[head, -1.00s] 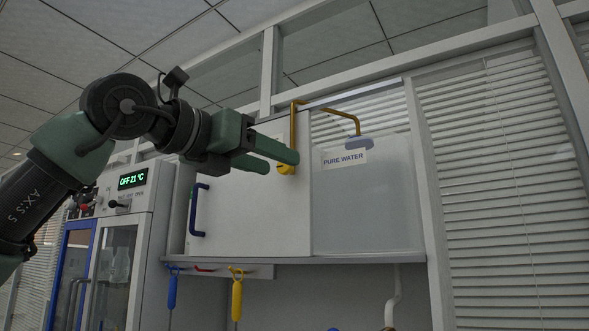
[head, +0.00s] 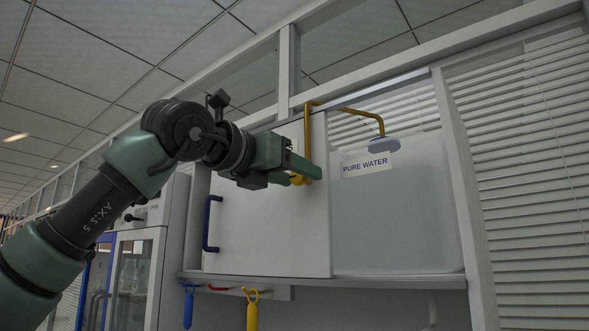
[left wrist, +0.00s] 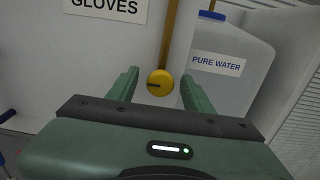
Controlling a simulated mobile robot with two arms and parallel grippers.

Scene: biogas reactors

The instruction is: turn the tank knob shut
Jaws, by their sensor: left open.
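The tank knob (left wrist: 160,84) is round and yellow with a dark slot, at the lower end of a yellow pipe. In the left wrist view it sits between the fingers of my left gripper (left wrist: 158,90), with a gap on both sides. In the head view the knob (head: 299,180) is partly hidden by the fingers of my left gripper (head: 305,173). The water tank (head: 398,215) is translucent and labelled PURE WATER. The yellow pipe (head: 307,140) runs up from the knob and over to the tank's cap. My right gripper is not in view.
A white cabinet door (head: 265,225) with a blue handle (head: 207,223) is left of the tank. Blue and yellow handled tools hang under the shelf (head: 400,281). Blinds cover the right side. A GLOVES sign (left wrist: 105,9) shows in the left wrist view.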

